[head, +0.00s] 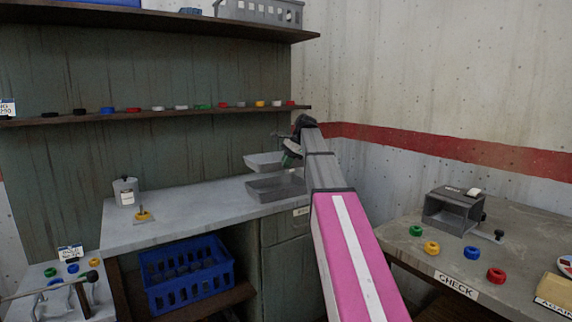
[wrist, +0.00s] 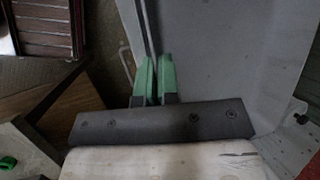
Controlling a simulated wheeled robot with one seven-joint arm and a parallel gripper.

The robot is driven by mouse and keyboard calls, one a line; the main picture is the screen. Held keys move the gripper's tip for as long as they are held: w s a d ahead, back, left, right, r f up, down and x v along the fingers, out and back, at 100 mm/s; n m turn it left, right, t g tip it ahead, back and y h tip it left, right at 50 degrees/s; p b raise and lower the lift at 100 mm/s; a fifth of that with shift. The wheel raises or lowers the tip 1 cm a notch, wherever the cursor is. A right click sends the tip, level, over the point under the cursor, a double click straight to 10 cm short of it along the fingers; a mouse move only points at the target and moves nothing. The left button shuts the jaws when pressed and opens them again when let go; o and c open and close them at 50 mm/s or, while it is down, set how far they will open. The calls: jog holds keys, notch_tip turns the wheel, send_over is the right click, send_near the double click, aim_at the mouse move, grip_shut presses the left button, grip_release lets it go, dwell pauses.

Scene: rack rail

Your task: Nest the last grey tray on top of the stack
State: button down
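The grey tray (head: 263,163) hangs just above the stack of grey trays (head: 276,189) at the right end of the counter. My gripper (head: 289,156) is at the tray's right side in the head view. In the wrist view, the green fingertips of my gripper (wrist: 155,78) are close together with the tray's thin wall between them. The tray's pale grey inside (wrist: 220,50) fills the upper right there. A small gap seems to show between tray and stack in the head view. My arm hides part of the stack's right side.
A canister (head: 125,192) and a yellow piece on a small board (head: 144,216) stand on the counter's left part. The shelf (head: 230,112) with several coloured rings runs behind. A blue crate (head: 187,275) sits below. A grey box (head: 455,210) and rings occupy the right table.

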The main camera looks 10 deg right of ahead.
jog(key=shift+f, duration=2.9)
jog(key=shift+f, duration=1.3)
jog(key=c, duration=1.3)
grip_release()
jog(key=shift+c, duration=0.6)
jog(key=shift+d+r, duration=0.1)
jog(key=shift+r, duration=0.1)
notch_tip(320, 180, up, 11)
jog(key=d, duration=0.2)
jog(key=shift+s, duration=0.25)
